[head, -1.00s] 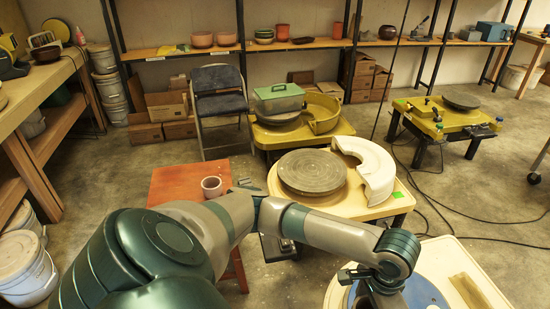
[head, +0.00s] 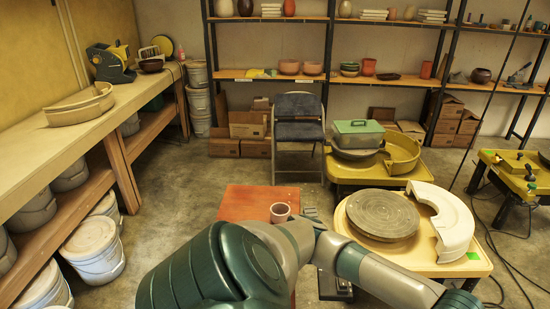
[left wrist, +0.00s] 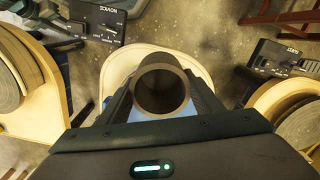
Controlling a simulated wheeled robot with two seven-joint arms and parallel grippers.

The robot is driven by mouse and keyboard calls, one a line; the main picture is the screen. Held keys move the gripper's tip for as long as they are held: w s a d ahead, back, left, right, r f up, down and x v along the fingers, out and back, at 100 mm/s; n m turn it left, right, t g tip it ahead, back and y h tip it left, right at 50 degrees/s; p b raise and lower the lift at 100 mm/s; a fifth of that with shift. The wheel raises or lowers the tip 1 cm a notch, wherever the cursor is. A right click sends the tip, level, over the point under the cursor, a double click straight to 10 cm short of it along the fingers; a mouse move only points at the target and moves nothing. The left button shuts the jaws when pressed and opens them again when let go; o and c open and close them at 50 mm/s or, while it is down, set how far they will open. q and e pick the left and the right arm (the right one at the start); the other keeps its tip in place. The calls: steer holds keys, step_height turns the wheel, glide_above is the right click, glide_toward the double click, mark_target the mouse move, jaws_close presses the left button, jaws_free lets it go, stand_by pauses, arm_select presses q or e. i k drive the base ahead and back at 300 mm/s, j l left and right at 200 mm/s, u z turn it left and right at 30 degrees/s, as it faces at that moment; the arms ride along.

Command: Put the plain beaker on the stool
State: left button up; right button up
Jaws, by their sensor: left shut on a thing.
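A dark, open-topped beaker (left wrist: 161,90) is seen from above in the left wrist view. My left gripper (left wrist: 162,104) is shut on it, with one finger on each side. Any marking on its outer wall is hidden. In the head view my left arm reaches to the lower right and leaves the picture, so the gripper and beaker are out of sight there. The red-orange stool (head: 241,200) stands in the middle, partly behind my arm. A small pinkish cup (head: 280,212) is on its right part. My right gripper is not in view.
A wheel with a grey disc (head: 382,215) and a white splash pan (head: 446,222) stands right of the stool. A blue chair (head: 299,130) stands behind it. A workbench (head: 60,145) runs along the left. The stool's left part is bare.

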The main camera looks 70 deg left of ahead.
mark_target(243, 219)
steer(key=j+z, duration=0.15)
steer(key=z, duration=0.3)
steer(key=k+j+z, duration=0.15)
steer(key=z, duration=0.3)
steer(key=k+j+z, duration=0.1)
steer(key=z, duration=0.3)
steer(key=k+z, duration=0.1)
steer(key=z, duration=0.35)
steer(key=k+j+z, duration=0.1)
steer(key=z, duration=0.35)
steer(key=k+z, duration=0.35)
steer(key=k, duration=0.35)
steer(key=k+j+u, duration=0.15)
steer(key=k+u, duration=0.2)
steer(key=k, duration=0.2)
steer(key=k+u, duration=0.1)
steer(key=u, duration=0.35)
steer(key=j+u, duration=0.1)
steer(key=u, duration=0.35)
steer(key=k+j+u, duration=0.1)
steer(key=u, duration=0.4)
steer(key=j+u, duration=0.1)
steer(key=u, duration=0.35)
steer(key=j+u, duration=0.1)
steer(key=u, duration=0.35)
steer(key=j+u, duration=0.15)
steer(key=u, duration=0.3)
steer(key=k+j, duration=0.05)
